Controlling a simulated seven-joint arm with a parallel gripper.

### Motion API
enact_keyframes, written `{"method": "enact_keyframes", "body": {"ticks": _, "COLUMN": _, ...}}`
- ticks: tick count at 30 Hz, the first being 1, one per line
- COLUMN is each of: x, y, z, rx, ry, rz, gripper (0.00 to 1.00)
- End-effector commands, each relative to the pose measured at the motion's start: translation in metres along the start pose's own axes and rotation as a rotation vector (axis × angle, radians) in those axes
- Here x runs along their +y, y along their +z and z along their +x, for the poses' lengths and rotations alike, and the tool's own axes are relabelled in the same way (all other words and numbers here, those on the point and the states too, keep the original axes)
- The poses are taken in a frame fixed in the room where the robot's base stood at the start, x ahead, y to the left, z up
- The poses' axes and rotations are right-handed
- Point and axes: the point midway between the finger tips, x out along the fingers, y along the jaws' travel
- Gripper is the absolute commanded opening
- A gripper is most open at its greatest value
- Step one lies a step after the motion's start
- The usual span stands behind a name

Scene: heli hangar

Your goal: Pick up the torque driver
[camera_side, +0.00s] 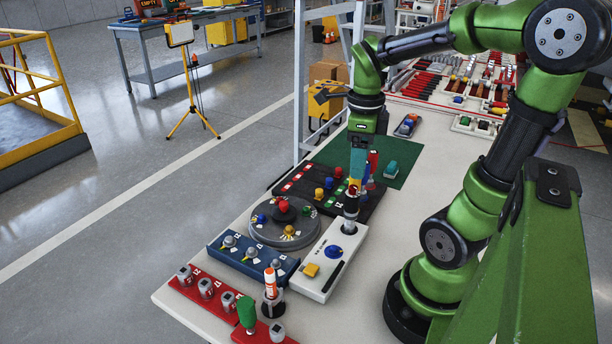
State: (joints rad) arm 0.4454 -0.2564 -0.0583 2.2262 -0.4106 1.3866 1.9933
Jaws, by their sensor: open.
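My gripper (358,172) points straight down over the bench, with bluish fingers. It is open. An upright tool with a red and dark banded body (350,208) stands at the far end of a white box (326,262); it may be the torque driver. My fingers are just above or around its top; I cannot tell whether they touch it. The tool's upper end is partly hidden by the fingers. The white box also has a blue dial and a yellow button.
A dark tray with colored knobs (318,192), a grey round turntable (284,228), a blue rack (252,258) and a red rack (206,291) crowd the bench left of the box. An orange-and-white stick (270,282) stands in front. Bare white bench (385,228) lies to the right.

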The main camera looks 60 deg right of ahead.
Motion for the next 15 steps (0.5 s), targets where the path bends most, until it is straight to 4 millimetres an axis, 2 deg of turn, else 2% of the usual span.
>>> {"method": "enact_keyframes", "body": {"ticks": 1, "x": 0.001, "y": -0.001, "z": 0.013, "rx": 0.005, "ry": 0.005, "rz": -0.001, "gripper": 0.64}}
{"method": "enact_keyframes", "body": {"ticks": 6, "x": 0.001, "y": 0.000, "z": 0.047, "rx": 0.004, "ry": 0.004, "rz": -0.003, "gripper": 0.64}}
{"method": "enact_keyframes", "body": {"ticks": 9, "x": 0.001, "y": 0.000, "z": 0.060, "rx": 0.002, "ry": 0.002, "rz": -0.003, "gripper": 0.64}}
{"method": "enact_keyframes", "body": {"ticks": 15, "x": 0.001, "y": 0.001, "z": 0.073, "rx": 0.000, "ry": 0.001, "rz": -0.003, "gripper": 0.64}}
